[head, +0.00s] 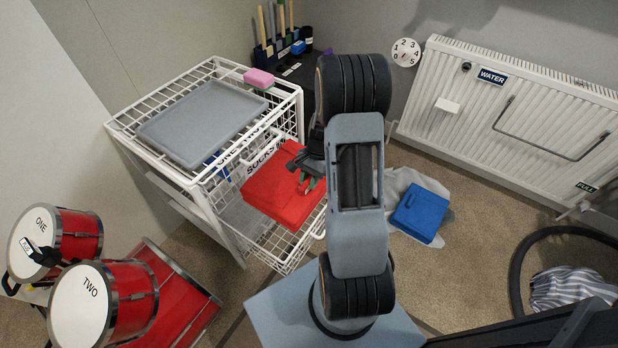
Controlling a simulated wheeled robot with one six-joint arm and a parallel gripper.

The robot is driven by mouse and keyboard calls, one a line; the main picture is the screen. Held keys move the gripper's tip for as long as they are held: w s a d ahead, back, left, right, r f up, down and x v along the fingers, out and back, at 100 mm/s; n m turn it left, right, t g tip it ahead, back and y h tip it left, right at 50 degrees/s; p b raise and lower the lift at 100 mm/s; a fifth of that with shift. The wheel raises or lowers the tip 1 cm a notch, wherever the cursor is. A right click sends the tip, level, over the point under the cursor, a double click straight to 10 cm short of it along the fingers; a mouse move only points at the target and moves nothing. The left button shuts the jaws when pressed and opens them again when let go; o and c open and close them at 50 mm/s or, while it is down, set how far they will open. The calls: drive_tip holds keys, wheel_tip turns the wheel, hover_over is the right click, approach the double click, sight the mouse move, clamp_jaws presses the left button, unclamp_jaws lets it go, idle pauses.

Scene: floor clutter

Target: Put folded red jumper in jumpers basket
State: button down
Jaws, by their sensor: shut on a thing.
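The folded red jumper (276,196) is a flat red block in the middle of the head view. My gripper (306,178) is shut on its right edge. The jumper is over a pulled-out white wire basket (284,262) at the front of a white rack; whether it touches the basket is unclear. A label reading "SOCKS" (262,158) shows just behind the jumper. I see no label reading jumpers. My arm hides part of the area right of the gripper.
A grey tray (200,124) and a pink block (258,78) lie on top of the rack. A folded blue garment (419,213) lies on a grey cloth on the floor. Red drums (104,300) stand at lower left. A white radiator (520,120) and black hose (520,262) are right.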

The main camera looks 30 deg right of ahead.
wheel_tip(320, 180, down, 16)
drive_tip(key=b, duration=0.9)
drive_tip(key=shift+b, duration=0.35)
drive_tip(key=c, duration=0.8)
unclamp_jaws()
drive_tip(key=shift+c, duration=0.2)
drive_tip(key=p+v, duration=0.5)
drive_tip(key=v, duration=0.9)
